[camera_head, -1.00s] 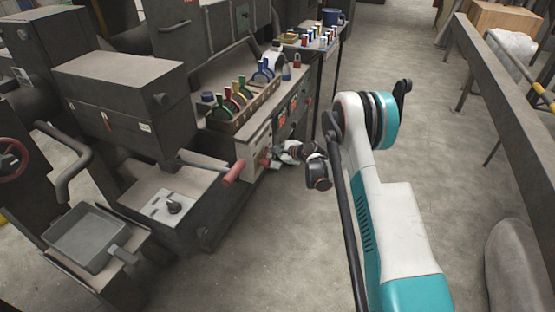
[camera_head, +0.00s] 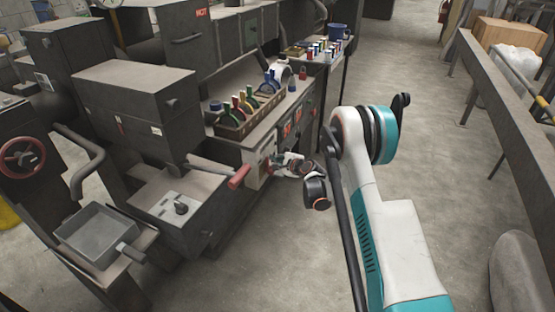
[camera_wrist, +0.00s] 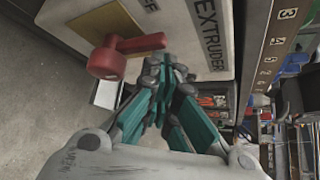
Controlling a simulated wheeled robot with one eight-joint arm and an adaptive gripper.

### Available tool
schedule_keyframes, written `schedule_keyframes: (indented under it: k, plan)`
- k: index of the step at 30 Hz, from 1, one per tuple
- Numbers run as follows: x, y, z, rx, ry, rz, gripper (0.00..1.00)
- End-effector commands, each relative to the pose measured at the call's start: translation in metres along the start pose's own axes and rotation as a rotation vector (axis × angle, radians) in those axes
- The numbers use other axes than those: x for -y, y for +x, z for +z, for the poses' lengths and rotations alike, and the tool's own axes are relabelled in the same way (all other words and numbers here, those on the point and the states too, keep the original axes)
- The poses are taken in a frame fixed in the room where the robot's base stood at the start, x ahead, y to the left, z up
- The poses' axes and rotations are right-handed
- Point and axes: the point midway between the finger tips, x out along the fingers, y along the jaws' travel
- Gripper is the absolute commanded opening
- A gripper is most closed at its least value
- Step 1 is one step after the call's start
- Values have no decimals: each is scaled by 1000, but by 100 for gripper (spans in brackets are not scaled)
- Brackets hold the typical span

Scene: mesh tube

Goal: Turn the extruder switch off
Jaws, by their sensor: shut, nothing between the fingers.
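The extruder switch is a red rotary handle (camera_wrist: 112,58) on a pale box (camera_wrist: 185,30) marked "EXTRUDER", in the wrist view. Its lever points right in that picture, and part of the lettering "FF" shows above it. My gripper (camera_wrist: 165,62) is shut and empty, with its teal-lined fingers close to the lever's tip. I cannot tell whether they touch it. In the head view the pale box (camera_head: 256,166) sits on the front of the machine, and my gripper (camera_head: 277,160) is right beside it. The switch is largely hidden there.
A red-gripped lever (camera_head: 239,177) sticks out just left of the pale box. A bin with coloured rings (camera_head: 232,128) stands on the ledge above. A metal pan (camera_head: 98,238) is at the lower left. Open floor (camera_head: 285,260) lies in front of the machine.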

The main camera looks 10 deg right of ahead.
Motion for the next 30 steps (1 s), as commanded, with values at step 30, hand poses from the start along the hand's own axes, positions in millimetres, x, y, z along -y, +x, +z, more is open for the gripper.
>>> schedule_keyframes:
  k: [30]
  plan:
    - [-6, -7, 4, 6, 1, 6, 0]
